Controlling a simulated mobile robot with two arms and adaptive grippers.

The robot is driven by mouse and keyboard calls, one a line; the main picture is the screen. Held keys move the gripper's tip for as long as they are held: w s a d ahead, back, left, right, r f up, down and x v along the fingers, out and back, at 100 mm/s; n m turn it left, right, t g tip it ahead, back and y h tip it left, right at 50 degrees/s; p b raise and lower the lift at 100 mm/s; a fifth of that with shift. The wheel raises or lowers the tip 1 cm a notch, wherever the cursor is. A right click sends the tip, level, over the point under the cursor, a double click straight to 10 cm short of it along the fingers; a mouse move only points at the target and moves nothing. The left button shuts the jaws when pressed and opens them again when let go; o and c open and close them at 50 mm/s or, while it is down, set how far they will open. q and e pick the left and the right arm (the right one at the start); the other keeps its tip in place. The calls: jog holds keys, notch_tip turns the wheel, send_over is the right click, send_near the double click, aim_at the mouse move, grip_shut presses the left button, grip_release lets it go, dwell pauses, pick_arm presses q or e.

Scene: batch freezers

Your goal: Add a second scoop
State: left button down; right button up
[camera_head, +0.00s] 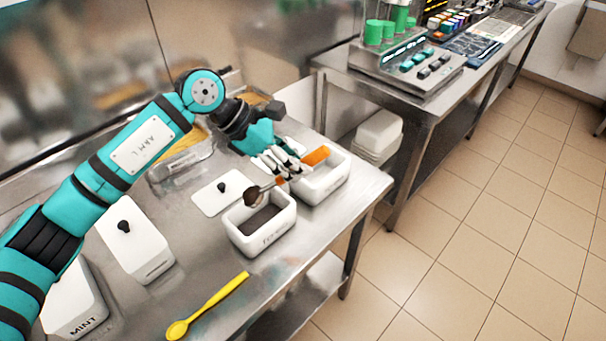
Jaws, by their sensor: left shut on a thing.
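My left gripper (286,168) reaches in from the left and is shut on a scoop. The scoop (252,195) has an orange handle, whose end shows right of the fingers, and a dark bowl. The bowl hangs at the near-left side of the fingers, over an open white tub (263,237) with dark contents. I cannot tell whether the bowl touches the contents or carries any. A second open white tub (331,186) stands behind it, partly hidden by the gripper. My right gripper is not in view.
A white lid (211,199) with a black knob lies beside the open tub. Lidded white tubs (142,254), one marked MINT (78,309), stand to the left. A yellow spoon (208,306) lies near the steel table's (205,258) front edge. Another table (418,108) with equipment stands beyond.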

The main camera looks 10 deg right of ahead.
pick_arm(q)
jog(key=shift+w+a+r+h+b, duration=0.1)
jog(key=shift+a+r+h+b, duration=0.3)
jog(key=shift+a+h+b, duration=0.95)
jog(key=shift+w+a+r+h+b, duration=0.1)
jog(key=shift+a+r+h+b, duration=0.5)
jog(key=shift+b, duration=1.5)
jog(key=shift+w+a+r+h+b, duration=0.1)
jog(key=shift+a+r+h+b, duration=0.15)
jog(key=shift+a+h+b, duration=1.1)
jog(key=shift+d+r+g+b, duration=0.2)
jog(key=shift+r+g+b, duration=0.15)
jog(key=shift+b, duration=0.45)
